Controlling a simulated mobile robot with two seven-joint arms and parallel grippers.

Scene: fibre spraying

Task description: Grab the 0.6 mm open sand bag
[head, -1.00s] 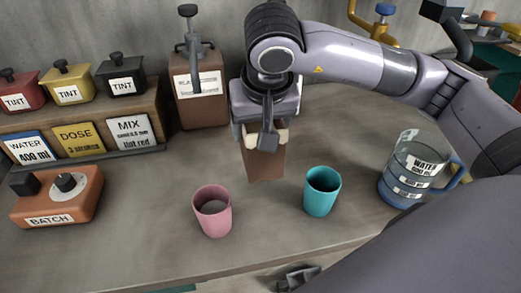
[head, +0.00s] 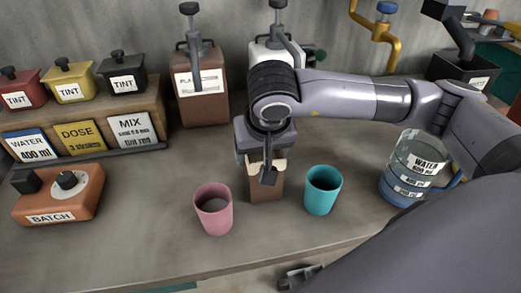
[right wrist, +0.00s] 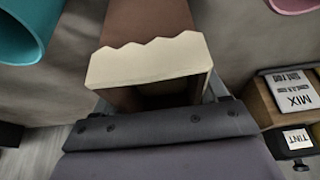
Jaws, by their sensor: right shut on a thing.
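The open sand bag (head: 266,190) is brown with a cream jagged rim, upright between the pink cup and the teal cup in the head view. My right gripper (head: 268,168) is shut on its upper part from above. In the right wrist view the bag's jagged rim (right wrist: 150,62) and dark opening show close up. I cannot tell whether the bag's base touches the bench. The bag's grain-size marking is not visible.
A pink cup (head: 213,210) and a teal cup (head: 321,190) stand close on either side of the bag. A water jug (head: 411,170) stands to the right, a batch box (head: 58,195) to the left. Pump containers line the back. The bench's left front is clear.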

